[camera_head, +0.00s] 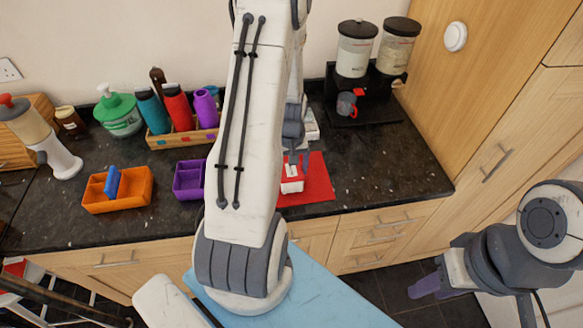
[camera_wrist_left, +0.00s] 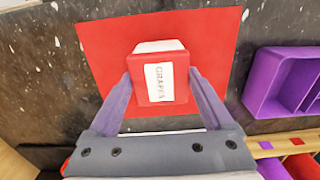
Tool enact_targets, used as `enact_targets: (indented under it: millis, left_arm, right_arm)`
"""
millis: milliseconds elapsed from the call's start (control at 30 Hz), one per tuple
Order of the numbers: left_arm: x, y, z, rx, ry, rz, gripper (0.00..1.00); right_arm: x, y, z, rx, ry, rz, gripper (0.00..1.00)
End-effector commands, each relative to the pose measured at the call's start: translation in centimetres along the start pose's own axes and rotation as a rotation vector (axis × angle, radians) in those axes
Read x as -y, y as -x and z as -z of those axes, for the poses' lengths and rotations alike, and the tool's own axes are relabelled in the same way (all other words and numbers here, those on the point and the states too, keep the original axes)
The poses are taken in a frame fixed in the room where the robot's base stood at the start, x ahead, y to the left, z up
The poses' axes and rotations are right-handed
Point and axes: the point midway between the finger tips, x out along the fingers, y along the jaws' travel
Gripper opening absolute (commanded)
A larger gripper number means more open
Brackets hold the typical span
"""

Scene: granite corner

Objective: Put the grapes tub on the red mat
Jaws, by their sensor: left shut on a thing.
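The grapes tub (camera_wrist_left: 177,89) is red with a white label reading GRAPES in the left wrist view. My left gripper (camera_wrist_left: 160,74) is shut on it, one purple finger on each side. The red mat (camera_wrist_left: 212,32) lies behind the tub in that view. In the head view the tub (camera_head: 292,186) is over the left part of the red mat (camera_head: 318,185), partly hidden by my left arm. I cannot tell whether it touches the mat. My right gripper (camera_head: 425,286) hangs at the lower right, off the counter; its opening is unclear.
A purple divided box (camera_head: 187,180) stands left of the mat, and an orange caddy (camera_head: 125,195) farther left. A wooden crate (camera_head: 180,139) of bottles is behind. A black stand (camera_head: 365,100) with canisters stands at the back right. The counter right of the mat is clear.

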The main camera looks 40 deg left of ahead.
Motion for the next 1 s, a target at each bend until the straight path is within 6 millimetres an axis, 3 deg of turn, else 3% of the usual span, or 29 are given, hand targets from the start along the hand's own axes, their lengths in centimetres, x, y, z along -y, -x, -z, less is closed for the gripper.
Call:
enact_targets:
  millis: [167, 200, 233, 633, 1000]
  left_arm:
    - [0.0, -0.4, 0.0, 0.0, 0.0, 0.0, 0.22]
    - [0.0, -0.4, 0.0, 0.0, 0.0, 0.0, 0.92]
    - [0.0, -0.3, 0.0, 0.0, 0.0, 0.0, 1.0]
    - [0.0, 0.7, 0.1, -0.002, 0.0, -0.001, 1.0]
    - [-0.1, 7.6, 0.1, -0.008, 0.0, -0.003, 1.0]
  right_arm:
    - [0.0, -0.3, 0.0, 0.0, 0.0, 0.0, 0.38]
    - [0.0, -0.3, 0.0, 0.0, -0.001, 0.0, 0.38]
    - [0.0, -0.2, 0.0, 0.0, -0.001, 0.0, 0.38]
    - [0.0, -0.3, 0.0, 0.0, 0.0, 0.0, 0.38]
    - [-0.1, -2.0, -0.1, 0.0, -0.003, 0.0, 0.38]
